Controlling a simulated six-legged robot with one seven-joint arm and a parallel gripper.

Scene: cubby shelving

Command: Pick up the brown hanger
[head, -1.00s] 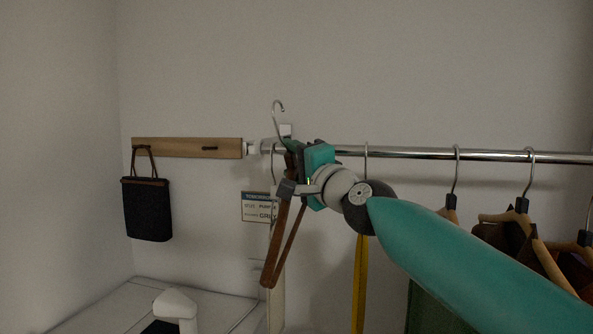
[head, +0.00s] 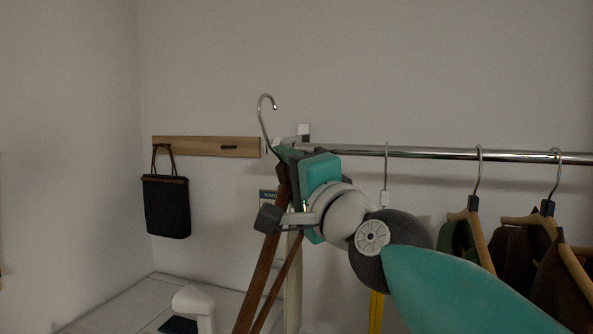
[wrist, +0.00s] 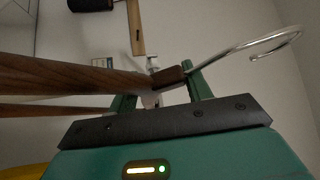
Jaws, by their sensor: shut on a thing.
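The brown hanger (head: 263,273) hangs tilted from my gripper (head: 284,160) in the head view, with its metal hook (head: 266,110) pointing up, above the level of the rail. In the wrist view the brown wooden arms (wrist: 70,78) run off to the left and the hook (wrist: 262,46) curves to the right. My gripper (wrist: 165,85) is shut on the hanger's brown neck, between its two green fingers. The hook looks clear of the rail in the head view. The hanger's lower end is cut off by the picture's edge.
A metal rail (head: 430,151) runs to the right, with several hangers holding dark clothes (head: 525,250). A yellow item (head: 376,312) hangs below my wrist. A wooden wall board (head: 205,146) carries a dark bag (head: 166,207) at the left. A white surface (head: 130,303) lies below.

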